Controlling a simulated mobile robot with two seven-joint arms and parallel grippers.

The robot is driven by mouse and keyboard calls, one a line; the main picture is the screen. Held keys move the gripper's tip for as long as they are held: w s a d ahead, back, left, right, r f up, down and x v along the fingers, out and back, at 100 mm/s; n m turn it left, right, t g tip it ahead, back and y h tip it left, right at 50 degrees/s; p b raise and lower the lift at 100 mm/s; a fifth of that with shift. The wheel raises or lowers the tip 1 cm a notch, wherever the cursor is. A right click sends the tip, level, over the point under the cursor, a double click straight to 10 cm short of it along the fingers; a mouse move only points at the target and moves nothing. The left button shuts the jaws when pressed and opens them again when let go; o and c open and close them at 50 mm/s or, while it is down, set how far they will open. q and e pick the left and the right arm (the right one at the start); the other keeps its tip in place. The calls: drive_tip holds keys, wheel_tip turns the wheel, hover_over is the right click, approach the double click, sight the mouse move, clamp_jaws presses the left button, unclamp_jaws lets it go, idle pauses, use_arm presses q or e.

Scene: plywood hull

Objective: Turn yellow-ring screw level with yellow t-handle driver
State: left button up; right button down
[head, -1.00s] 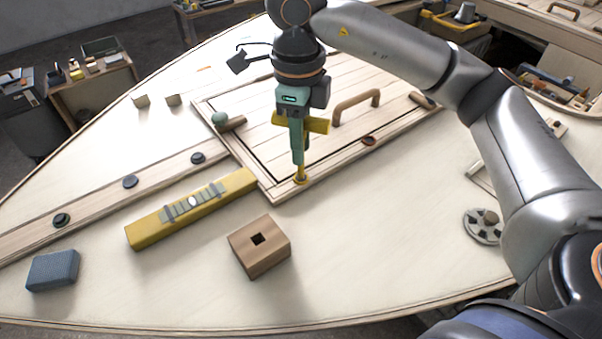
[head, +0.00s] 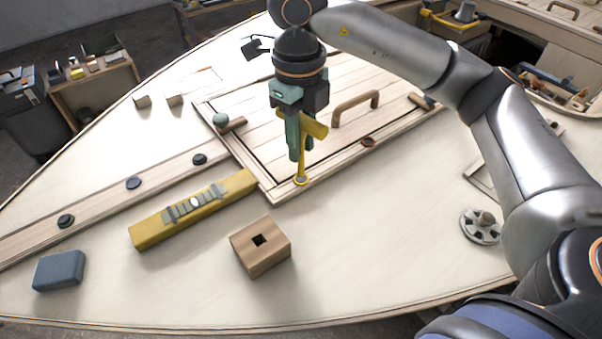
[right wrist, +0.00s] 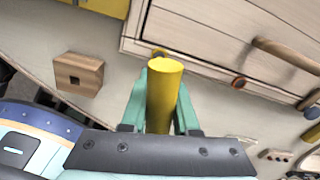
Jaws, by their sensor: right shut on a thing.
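My right gripper (head: 300,150) is shut on the yellow t-handle driver (head: 315,127) and holds it upright. The driver's shaft reaches down to the yellow-ring screw (head: 301,181) at the near corner of the hatch frame. The tip appears to sit in the screw, and the slot is hidden under it. In the right wrist view the driver's yellow handle (right wrist: 164,92) stands between the green fingers and covers most of the screw. My left gripper is not in view.
A wooden block with a square hole (head: 262,252), a yellow spirit level (head: 165,225) and a blue-grey block (head: 59,271) lie to the left and front. The hatch has a wooden handle (head: 357,106). An orange-ringed screw (head: 368,142) sits further along the frame.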

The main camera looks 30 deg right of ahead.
drive_tip(key=shift+r, duration=0.15)
drive_tip(key=n+b, duration=0.1)
drive_tip(key=n, duration=0.1)
drive_tip(key=shift+n, duration=0.4)
drive_tip(key=n, duration=0.7)
drive_tip(key=shift+n+b, duration=0.4)
drive_tip(key=n, duration=0.4)
drive_tip(key=shift+f+b, duration=0.25)
drive_tip(key=shift+b, duration=0.15)
drive_tip(key=shift+f+b, duration=0.35)
drive_tip(key=shift+f, duration=0.05)
drive_tip(key=shift+a, duration=0.1)
